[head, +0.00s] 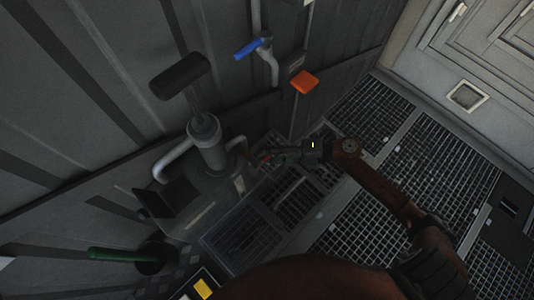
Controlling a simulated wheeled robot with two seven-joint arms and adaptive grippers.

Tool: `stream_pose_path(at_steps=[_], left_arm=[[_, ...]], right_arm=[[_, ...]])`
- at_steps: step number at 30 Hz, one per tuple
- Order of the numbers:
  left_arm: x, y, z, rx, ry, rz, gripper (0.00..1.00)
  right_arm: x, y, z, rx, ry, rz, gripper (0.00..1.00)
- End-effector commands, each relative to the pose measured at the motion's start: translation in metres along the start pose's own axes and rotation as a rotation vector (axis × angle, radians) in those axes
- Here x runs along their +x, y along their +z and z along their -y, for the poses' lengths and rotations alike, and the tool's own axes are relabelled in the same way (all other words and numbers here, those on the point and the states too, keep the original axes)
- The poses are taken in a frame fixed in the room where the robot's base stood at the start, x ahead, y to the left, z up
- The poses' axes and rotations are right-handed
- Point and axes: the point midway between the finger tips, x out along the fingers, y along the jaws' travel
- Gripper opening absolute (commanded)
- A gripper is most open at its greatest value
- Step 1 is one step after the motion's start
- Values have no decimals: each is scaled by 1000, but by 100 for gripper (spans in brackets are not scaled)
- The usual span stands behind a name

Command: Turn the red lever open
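The red lever (305,82), with an orange-red flat handle, is at the upper middle of the head view, beside the corrugated wall. My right arm comes in from the lower right. Its gripper (268,158) is below and left of the red lever in the picture, apart from it, beside a grey pump-like cylinder. The fingers are small and dark, so I cannot tell whether they are open or shut, and I see nothing clearly held. My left gripper is not in view.
A blue lever (248,48) sits on a pipe left of the red one. The grey pump (208,145) has a black handle (179,76) and curved pipes. A green handle (112,254) is at lower left. Grated floor (370,225) lies right, with pale cabinets (490,50) beyond.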

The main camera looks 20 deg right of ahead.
Motion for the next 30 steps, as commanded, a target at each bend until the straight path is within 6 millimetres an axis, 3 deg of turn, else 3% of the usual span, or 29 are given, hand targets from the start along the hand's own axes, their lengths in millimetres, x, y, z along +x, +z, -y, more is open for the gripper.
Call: stream_pose_path(at_steps=[6,20,30], left_arm=[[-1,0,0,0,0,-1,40],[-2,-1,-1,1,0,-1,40],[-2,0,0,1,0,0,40]], right_arm=[[0,0,-1,0,1,1,31],[0,0,-1,0,1,1,0],[0,1,-1,0,2,1,0]])
